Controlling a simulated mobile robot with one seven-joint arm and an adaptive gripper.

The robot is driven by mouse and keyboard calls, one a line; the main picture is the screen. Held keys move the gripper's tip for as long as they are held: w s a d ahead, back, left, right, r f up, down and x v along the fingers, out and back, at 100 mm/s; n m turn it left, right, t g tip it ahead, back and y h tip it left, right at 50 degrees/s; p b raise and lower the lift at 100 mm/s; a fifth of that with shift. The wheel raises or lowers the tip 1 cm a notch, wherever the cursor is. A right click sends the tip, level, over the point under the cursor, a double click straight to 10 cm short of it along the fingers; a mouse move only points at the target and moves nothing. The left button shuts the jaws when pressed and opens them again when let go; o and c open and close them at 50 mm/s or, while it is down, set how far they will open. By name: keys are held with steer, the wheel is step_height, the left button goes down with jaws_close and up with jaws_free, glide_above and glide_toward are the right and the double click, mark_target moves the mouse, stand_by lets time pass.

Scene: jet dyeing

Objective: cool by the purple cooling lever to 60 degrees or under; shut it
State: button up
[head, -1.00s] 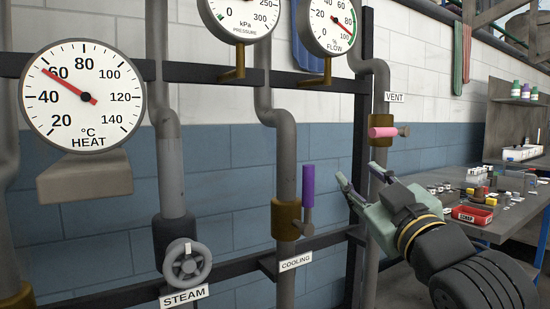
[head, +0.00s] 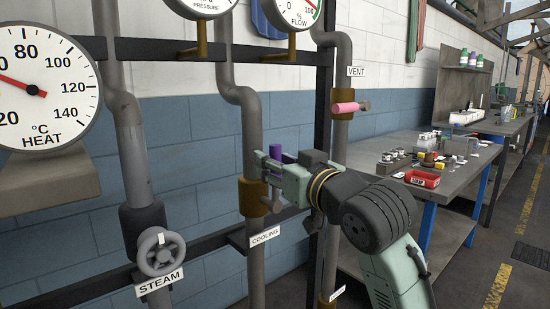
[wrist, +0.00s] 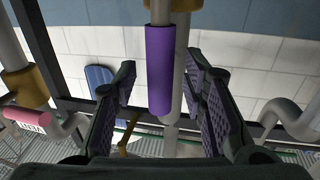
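The purple cooling lever (head: 275,152) stands upright beside its pipe, above the COOLING label (head: 265,236). My gripper (head: 272,166) is at the lever in the head view and hides most of it. In the wrist view the lever (wrist: 160,70) lies between the two fingers of my gripper (wrist: 160,105). The fingers are open, with a gap on each side of the lever. The HEAT gauge (head: 60,105) is partly cut off at the left edge. Its red needle points left and slightly up, between about 40 and 60.
The grey STEAM handwheel (head: 160,252) is left of the cooling pipe. The pink vent lever (head: 345,107) is behind and right of my gripper, lying sideways. A table (head: 390,160) with a red scrap tray (head: 422,178) stands at the right. The floor at far right is clear.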

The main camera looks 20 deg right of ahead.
steer(key=shift+w, duration=0.4)
steer(key=shift+c, duration=0.3)
jaws_close()
stand_by(0.4)
